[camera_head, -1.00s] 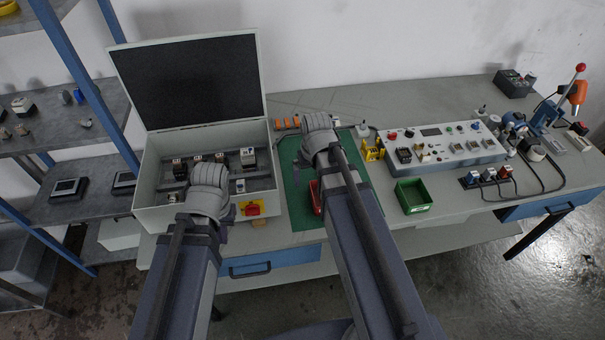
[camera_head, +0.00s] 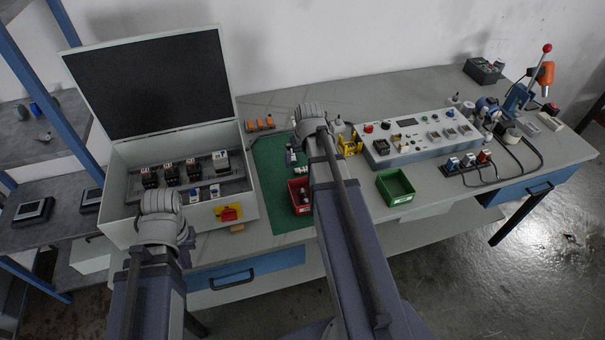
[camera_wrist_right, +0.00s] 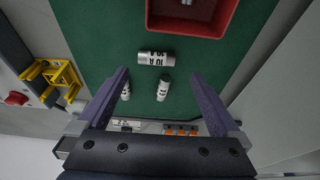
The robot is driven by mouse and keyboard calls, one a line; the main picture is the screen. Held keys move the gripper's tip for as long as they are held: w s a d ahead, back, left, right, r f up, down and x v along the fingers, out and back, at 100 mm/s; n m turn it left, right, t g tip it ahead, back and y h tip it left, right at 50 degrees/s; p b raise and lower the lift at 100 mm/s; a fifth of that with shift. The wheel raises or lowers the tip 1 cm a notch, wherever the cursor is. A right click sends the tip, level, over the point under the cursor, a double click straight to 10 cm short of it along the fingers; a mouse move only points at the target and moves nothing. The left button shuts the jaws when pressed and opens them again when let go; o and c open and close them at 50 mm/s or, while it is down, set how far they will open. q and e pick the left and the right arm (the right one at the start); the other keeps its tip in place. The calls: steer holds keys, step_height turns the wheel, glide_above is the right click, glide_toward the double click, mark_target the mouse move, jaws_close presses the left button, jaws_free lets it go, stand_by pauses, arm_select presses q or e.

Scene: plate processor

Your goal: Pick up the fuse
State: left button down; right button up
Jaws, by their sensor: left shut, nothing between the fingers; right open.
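Several cylindrical fuses lie on the green mat (camera_wrist_right: 100,45) in the right wrist view. One white-and-silver fuse (camera_wrist_right: 156,58) marked "10 A" lies crosswise, just ahead of the fingertips. A second fuse (camera_wrist_right: 163,88) and a third fuse (camera_wrist_right: 126,90) show between the fingers. My right gripper (camera_wrist_right: 158,75) is open and empty above them. In the head view, small pale fuses (camera_head: 291,156) show beside my right arm, which hides part of the mat. My left gripper (camera_head: 187,247) is shut and empty in front of the grey box, its fingers mostly hidden.
A red bin (camera_head: 300,207) stands on the mat's near part, with something inside. A yellow stand (camera_head: 349,146), a control panel (camera_head: 420,140) and a green bin (camera_head: 396,188) are to the right. The open-lidded grey box (camera_head: 238,208) stands left.

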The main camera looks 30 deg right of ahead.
mark_target(303, 168)
steer(key=shift+s+d+b+x, duration=0.1)
steer(key=shift+d+b+x, duration=0.05)
steer(key=shift+b+x, duration=1.15)
steer(key=shift+s+d+b+x, duration=0.1)
steer(key=shift+b+x, duration=1.15)
steer(key=shift+x, duration=0.05)
steer(key=c, duration=1.3)
